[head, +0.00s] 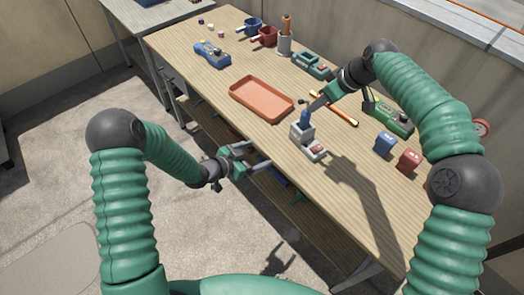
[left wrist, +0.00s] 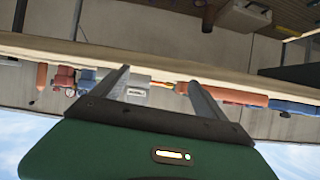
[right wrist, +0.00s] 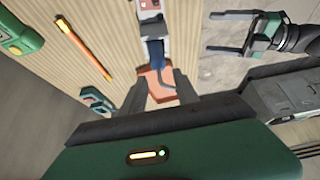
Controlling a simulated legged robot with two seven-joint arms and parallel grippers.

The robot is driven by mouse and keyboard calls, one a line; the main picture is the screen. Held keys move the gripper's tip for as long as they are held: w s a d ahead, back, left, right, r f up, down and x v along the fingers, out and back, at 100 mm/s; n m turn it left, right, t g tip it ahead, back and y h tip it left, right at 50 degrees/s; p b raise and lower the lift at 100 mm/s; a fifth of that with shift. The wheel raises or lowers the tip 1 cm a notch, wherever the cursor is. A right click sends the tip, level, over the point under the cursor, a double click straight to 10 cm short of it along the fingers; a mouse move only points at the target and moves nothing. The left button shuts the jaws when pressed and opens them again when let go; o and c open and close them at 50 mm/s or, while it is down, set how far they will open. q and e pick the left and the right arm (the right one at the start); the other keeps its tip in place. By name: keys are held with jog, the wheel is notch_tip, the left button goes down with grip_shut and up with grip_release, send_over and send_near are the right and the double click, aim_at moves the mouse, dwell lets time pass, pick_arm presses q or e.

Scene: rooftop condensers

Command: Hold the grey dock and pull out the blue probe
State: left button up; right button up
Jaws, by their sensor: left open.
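The grey dock (head: 302,133) stands near the bench's front edge, with a reddish patch on its low front part. The blue probe (head: 306,117) stands upright in it and also shows in the right wrist view (right wrist: 155,52), where a dark bent piece extends from it. My left gripper (head: 259,155) is open and empty, off the front edge and left of the dock. The dock appears beyond its fingers in the left wrist view (left wrist: 135,88). My right gripper (head: 318,101) is over the probe; its fingers are apart (right wrist: 156,97), with the probe beyond them, not visibly gripped.
An orange tray (head: 262,100) lies left of the dock. An orange pen-like stick (head: 342,115) lies behind it. A blue block (head: 384,144), a red block (head: 410,160) and a green device (head: 393,118) are to the right. The bench front right is clear.

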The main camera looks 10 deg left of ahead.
aim_at(302, 131)
pick_arm(q)
jog(key=w+d+t+h, duration=0.1)
jog(key=w+d, duration=0.3)
jog(key=w+d+r+t+h, duration=0.1)
jog(key=w+d+h, duration=0.1)
jog(key=w+d, duration=0.2)
jog(key=w+d+r+m+h, duration=0.1)
jog(key=w+d, duration=0.3)
jog(key=d, duration=0.2)
jog(key=shift+d+r+t+h, duration=0.15)
jog(key=shift+t+h, duration=0.25)
jog(key=c, duration=1.8)
jog(key=shift+o, duration=0.2)
